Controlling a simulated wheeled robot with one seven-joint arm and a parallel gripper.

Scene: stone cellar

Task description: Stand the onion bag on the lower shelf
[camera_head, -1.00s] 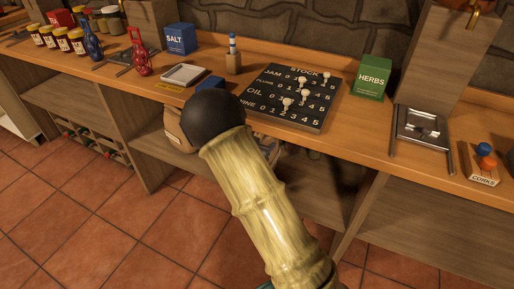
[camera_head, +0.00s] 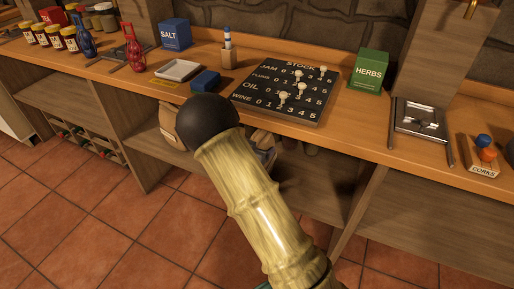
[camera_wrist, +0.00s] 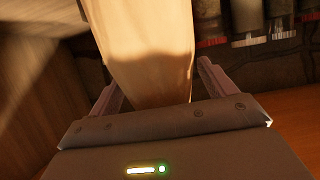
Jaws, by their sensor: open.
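A tan bag (camera_head: 171,124), which I take to be the onion bag, shows under the counter's front edge in the head view, partly hidden by my arm. In the wrist view a pale tan, blurred form, apparently the same bag (camera_wrist: 150,45), fills the space between the fingers of my gripper (camera_wrist: 158,75). The gripper is open, with one finger on each side of it; I cannot tell whether they touch it.
The wooden counter (camera_head: 345,125) above carries a stock board (camera_head: 250,90), a salt box (camera_head: 174,35), a herbs box (camera_head: 369,70) and a blue block (camera_head: 205,81). A wooden upright (camera_head: 140,165) divides the bays. Several bottles lie in a rack at lower left. Floor tiles in front are clear.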

